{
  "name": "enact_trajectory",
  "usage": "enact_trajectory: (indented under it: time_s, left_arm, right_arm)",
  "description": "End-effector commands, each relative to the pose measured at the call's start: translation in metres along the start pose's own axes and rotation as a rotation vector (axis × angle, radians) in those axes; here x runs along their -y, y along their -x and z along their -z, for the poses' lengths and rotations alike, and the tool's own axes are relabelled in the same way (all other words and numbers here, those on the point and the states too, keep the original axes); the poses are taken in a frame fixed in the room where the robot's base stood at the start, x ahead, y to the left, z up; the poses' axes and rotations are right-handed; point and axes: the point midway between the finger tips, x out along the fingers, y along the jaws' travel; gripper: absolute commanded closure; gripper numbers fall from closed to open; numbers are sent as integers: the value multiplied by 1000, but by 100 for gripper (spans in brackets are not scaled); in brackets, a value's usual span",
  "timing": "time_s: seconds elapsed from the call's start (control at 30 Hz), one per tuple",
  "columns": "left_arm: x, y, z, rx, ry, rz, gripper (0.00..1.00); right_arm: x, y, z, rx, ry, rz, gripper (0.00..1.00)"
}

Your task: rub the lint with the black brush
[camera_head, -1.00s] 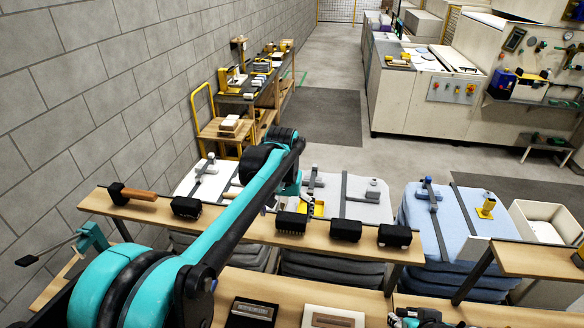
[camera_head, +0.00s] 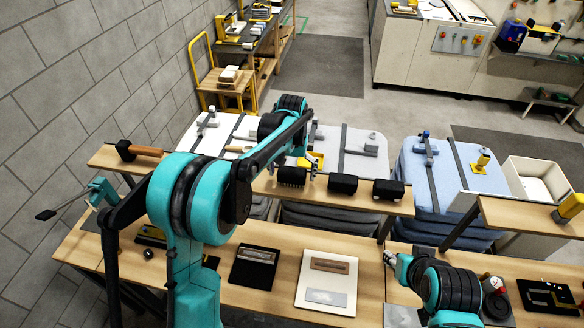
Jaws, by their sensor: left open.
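Several black block-shaped brushes lie on the raised wooden shelf. One black brush (camera_head: 292,177) with bristles underneath lies near the shelf's middle, and two more black blocks (camera_head: 343,184) and (camera_head: 388,189) lie to its right. A black-headed brush with a wooden handle (camera_head: 146,151) lies at the left end. My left gripper (camera_head: 307,172) is open, close above and beside the middle black brush; whether it touches is unclear. My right gripper (camera_head: 389,258) is low over the lower table, its jaws too small to read. I cannot make out the lint.
On the lower table lie a black tray (camera_head: 242,274) and a white tray (camera_head: 306,301). A white bin (camera_head: 515,172) stands at right. My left arm hides part of the shelf.

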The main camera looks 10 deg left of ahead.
Motion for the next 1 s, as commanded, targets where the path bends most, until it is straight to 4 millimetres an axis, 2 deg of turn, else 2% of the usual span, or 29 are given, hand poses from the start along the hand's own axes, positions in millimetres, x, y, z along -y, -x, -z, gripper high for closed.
enact_trajectory:
  time_s: [0.2,0.23,0.43,0.5,0.53,0.57,1.0]
  left_arm:
    - [0,0,0,0,0,0,0]
    - [0,0,0,0,0,0,3]
    - [0,0,0,0,0,0,55]
    - [0,0,0,0,0,0,56]
    - [0,0,0,0,0,0,20]
    - [0,0,0,0,0,0,14]
    - [0,0,0,0,0,0,14]
  right_arm:
    - [0,0,0,0,0,0,60]
    - [0,0,0,0,0,0,60]
    - [0,0,0,0,0,0,60]
    - [0,0,0,0,0,0,60]
    - [0,0,0,0,0,0,60]
    - [0,0,0,0,0,0,60]
    - [0,0,0,0,0,0,60]
